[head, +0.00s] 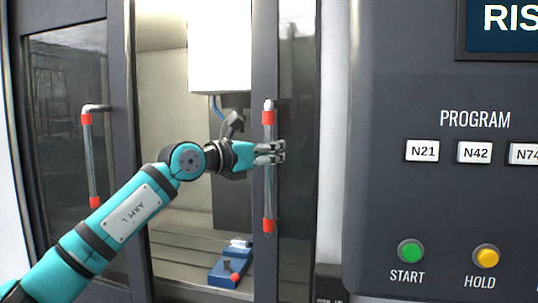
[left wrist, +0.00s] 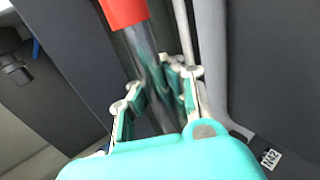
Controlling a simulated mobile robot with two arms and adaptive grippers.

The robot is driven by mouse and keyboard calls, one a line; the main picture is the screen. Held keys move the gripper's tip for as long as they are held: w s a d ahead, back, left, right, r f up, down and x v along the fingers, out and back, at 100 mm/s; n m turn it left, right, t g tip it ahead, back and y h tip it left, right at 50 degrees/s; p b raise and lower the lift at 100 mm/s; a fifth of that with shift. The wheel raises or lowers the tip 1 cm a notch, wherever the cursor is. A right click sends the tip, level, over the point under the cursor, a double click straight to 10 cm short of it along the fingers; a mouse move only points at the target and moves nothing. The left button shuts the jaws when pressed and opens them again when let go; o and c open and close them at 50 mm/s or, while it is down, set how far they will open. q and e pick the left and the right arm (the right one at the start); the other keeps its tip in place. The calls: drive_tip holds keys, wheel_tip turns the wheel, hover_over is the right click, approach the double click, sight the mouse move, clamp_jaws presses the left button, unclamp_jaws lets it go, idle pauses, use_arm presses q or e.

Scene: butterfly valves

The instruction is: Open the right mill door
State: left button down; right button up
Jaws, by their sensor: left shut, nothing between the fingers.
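The right mill door (head: 264,60) is a dark framed panel with an upright grey bar handle (head: 268,190) that has red ends. A gap to its left shows the lit inside of the mill. My left gripper (head: 278,152), on a teal arm, is at the middle of this handle, its fingers shut and pointing right. In the left wrist view the handle's red end (left wrist: 124,10) and bar run down by the fingers (left wrist: 155,95). The teal gripper body hides the bar's lower part. My right gripper is not in view.
The left mill door (head: 65,130) has a similar handle (head: 90,160). Inside the mill are a white spindle housing (head: 218,45) and a blue vise-like block (head: 230,270). A control panel (head: 440,200) with green and yellow buttons stands right of the right door.

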use_arm(q)
drive_tip(key=shift+s+d+r, duration=0.1)
drive_tip(key=shift+s+r, duration=0.05)
drive_tip(key=shift+r, duration=0.1)
drive_tip(key=c, duration=1.2)
unclamp_jaws()
drive_tip(key=shift+s+a+r, duration=0.2)
drive_tip(key=shift+s+r, duration=0.05)
drive_tip(key=shift+s, duration=0.25)
drive_tip(key=shift+o, duration=0.2)
drive_tip(key=shift+w+f, duration=0.1)
drive_tip(key=shift+w+a+f, duration=0.1)
drive_tip(key=v, duration=1.2)
